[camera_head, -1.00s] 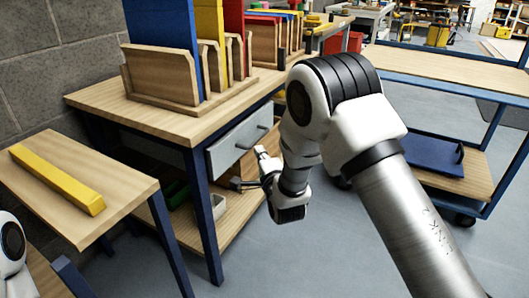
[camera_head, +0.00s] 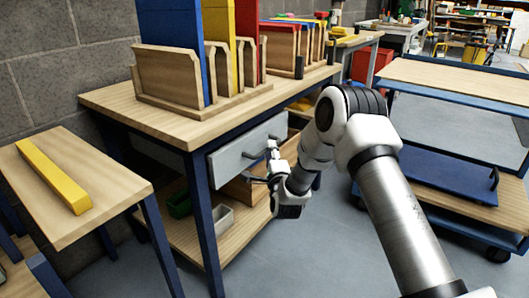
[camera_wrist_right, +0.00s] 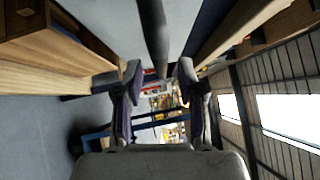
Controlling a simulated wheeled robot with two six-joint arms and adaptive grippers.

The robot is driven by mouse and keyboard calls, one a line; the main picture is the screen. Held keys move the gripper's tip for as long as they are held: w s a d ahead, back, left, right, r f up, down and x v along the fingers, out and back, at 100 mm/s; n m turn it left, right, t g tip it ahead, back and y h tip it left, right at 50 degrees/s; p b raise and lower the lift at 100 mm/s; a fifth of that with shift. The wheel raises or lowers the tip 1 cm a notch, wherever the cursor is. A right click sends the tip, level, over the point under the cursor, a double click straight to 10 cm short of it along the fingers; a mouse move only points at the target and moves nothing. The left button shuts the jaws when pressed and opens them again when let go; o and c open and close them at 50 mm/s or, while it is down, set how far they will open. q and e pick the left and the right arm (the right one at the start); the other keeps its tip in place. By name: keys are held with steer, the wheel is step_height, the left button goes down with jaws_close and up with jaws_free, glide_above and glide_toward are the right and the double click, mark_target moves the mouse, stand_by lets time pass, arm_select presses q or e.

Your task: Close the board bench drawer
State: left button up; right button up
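The board bench (camera_head: 110,98) stands at left centre in the head view, with a light grey drawer front (camera_head: 228,160) under its top. I cannot tell how far out the drawer stands. Its dark bar handle (camera_wrist_right: 153,35) shows in the right wrist view. My right gripper (camera_head: 262,163) is in front of the drawer front, close to the handle. In the wrist view its fingers (camera_wrist_right: 160,72) are apart, with the handle end between or just beyond the tips; contact cannot be told. My left gripper is out of view.
Boards in wooden racks (camera_head: 170,80) stand on the bench. A small table (camera_head: 100,185) with a yellow bar (camera_head: 55,178) is at the left. Green and grey bins sit on the lower shelf (camera_head: 185,250). A blue-framed cart (camera_head: 450,80) stands at the right. Floor between is clear.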

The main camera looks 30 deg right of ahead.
mark_target(258, 144)
steer(key=x, duration=0.2)
steer(key=shift+w+d, duration=0.15)
steer(key=shift+w, duration=0.15)
steer(key=shift+r, duration=0.1)
jaws_close()
steer(key=shift+w+a+b, duration=0.35)
steer(key=shift+w+b, duration=0.05)
steer(key=shift+w, duration=0.4)
steer(key=shift+w+a+b, duration=0.4)
steer(key=shift+w, duration=0.45)
steer(key=shift+w+a, duration=0.1)
steer(key=shift+w, duration=0.2)
steer(key=shift+r, duration=0.15)
steer(key=shift+c, duration=0.7)
jaws_free()
steer(key=shift+o, duration=0.7)
steer(key=shift+w+a, duration=0.1)
steer(key=shift+w, duration=0.05)
